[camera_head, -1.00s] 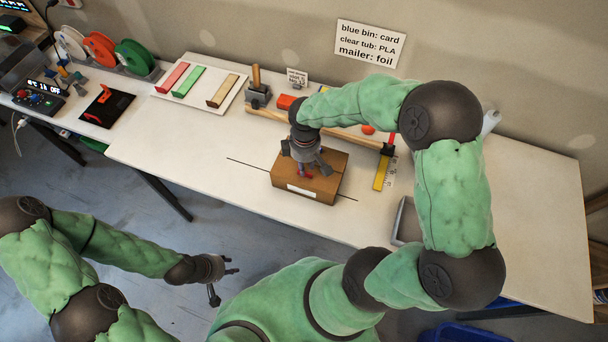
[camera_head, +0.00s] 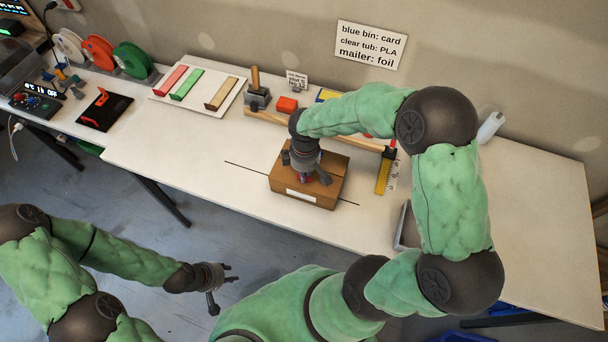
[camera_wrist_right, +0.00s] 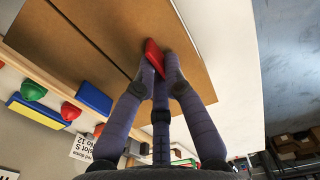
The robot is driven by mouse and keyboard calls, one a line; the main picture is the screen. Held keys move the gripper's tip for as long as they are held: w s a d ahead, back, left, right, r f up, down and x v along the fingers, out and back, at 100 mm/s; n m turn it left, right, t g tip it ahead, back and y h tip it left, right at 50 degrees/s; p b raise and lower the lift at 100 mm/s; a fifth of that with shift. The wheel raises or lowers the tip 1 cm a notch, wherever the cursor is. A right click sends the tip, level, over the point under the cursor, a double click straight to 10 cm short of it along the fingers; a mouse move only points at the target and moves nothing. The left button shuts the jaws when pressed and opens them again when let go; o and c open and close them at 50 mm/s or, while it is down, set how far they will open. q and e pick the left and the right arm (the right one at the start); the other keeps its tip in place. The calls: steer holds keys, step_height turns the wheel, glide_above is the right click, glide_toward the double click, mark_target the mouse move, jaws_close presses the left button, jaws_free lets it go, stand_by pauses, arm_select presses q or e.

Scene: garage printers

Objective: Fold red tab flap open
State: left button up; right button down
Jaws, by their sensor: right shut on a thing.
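A brown cardboard box (camera_head: 336,174) sits on the white bench, and its top (camera_wrist_right: 95,30) fills the upper left of the right wrist view. A dark seam runs across the top, which looks flat. The red tab (camera_wrist_right: 153,55) stands at the box top. My right gripper (camera_wrist_right: 162,74) is shut on the red tab, with its fingers pointing down. In the head view my right gripper (camera_head: 304,176) mostly hides the tab. My left gripper (camera_head: 224,284) is open and empty, away from the bench over the floor.
A white tray (camera_head: 158,101) with coloured strips lies to the left. A grey bin (camera_head: 402,228) is at right.

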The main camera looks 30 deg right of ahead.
mark_target(302, 188)
steer(key=shift+s+a+r+t+h+b, duration=0.25)
steer(key=shift+t+h+b, duration=0.4)
steer(key=shift+b, duration=1.1)
steer(key=shift+s+a+r+t+h+b, duration=0.1)
steer(key=shift+s+a+t+h+b, duration=0.4)
steer(key=shift+b, duration=1.2)
steer(key=shift+w+d+h, duration=0.2)
steer(key=shift+d+h, duration=0.05)
steer(key=shift+s+a+f+t+h+b, duration=0.1)
steer(key=shift+s+a+t+h+b, duration=0.45)
steer(key=shift+b, duration=1.8)
steer(key=shift+t+h+b, duration=0.6)
steer(key=shift+h+b, duration=0.25)
steer(key=shift+b, duration=0.55)
